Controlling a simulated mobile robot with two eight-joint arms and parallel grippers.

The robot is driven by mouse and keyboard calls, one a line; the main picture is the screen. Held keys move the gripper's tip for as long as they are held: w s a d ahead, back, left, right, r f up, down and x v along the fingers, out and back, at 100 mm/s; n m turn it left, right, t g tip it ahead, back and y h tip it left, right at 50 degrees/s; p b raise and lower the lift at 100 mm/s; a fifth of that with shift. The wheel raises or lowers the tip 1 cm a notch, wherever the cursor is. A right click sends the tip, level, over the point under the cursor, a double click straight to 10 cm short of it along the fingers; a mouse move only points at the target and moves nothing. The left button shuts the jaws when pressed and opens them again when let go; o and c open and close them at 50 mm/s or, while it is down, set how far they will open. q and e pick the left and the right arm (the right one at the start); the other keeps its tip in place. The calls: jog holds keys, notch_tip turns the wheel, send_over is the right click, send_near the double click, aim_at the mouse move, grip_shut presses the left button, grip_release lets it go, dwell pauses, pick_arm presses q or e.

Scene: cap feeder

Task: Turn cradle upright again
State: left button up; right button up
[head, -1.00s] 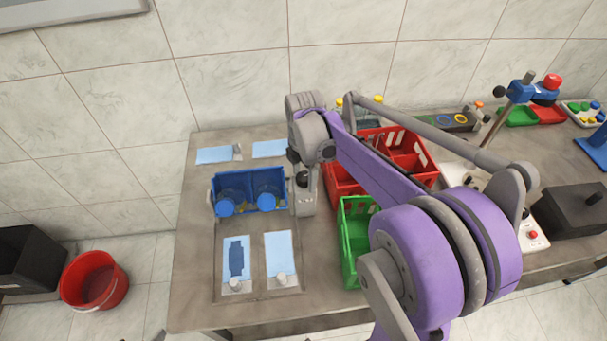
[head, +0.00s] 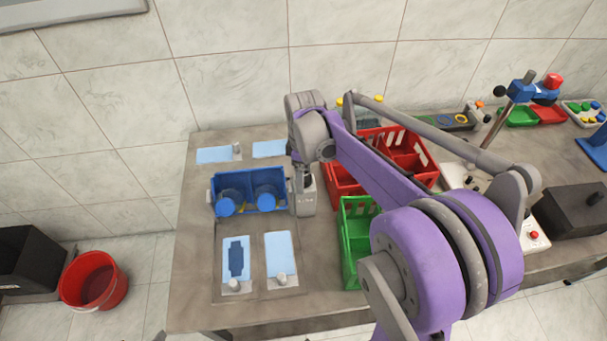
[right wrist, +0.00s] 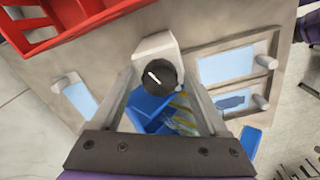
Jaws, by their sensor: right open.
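The blue cradle (head: 249,181) is on the left part of the table, its front side tipped towards the camera, with two round translucent blue cups showing. In the right wrist view it (right wrist: 145,108) is partly hidden by my fingers and the knob. A grey block (head: 308,203) stands at its right end; in the right wrist view it carries a round black knob (right wrist: 161,76) with a white mark. My right gripper (head: 303,182) is open at the block, its fingers on either side of the knob; contact cannot be told. My left gripper is not in view.
A red crate (head: 385,136) and a green crate (head: 349,262) stand right of the block. Light-blue pads with small grey posts lie behind and in front of the cradle; one front pad (head: 236,244) bears a dark-blue shape. A red bucket (head: 93,281) is on the floor.

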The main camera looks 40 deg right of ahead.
grip_shut()
jog(key=n, duration=0.9)
jog(key=shift+n, duration=0.4)
grip_release()
jog(key=m, duration=0.7)
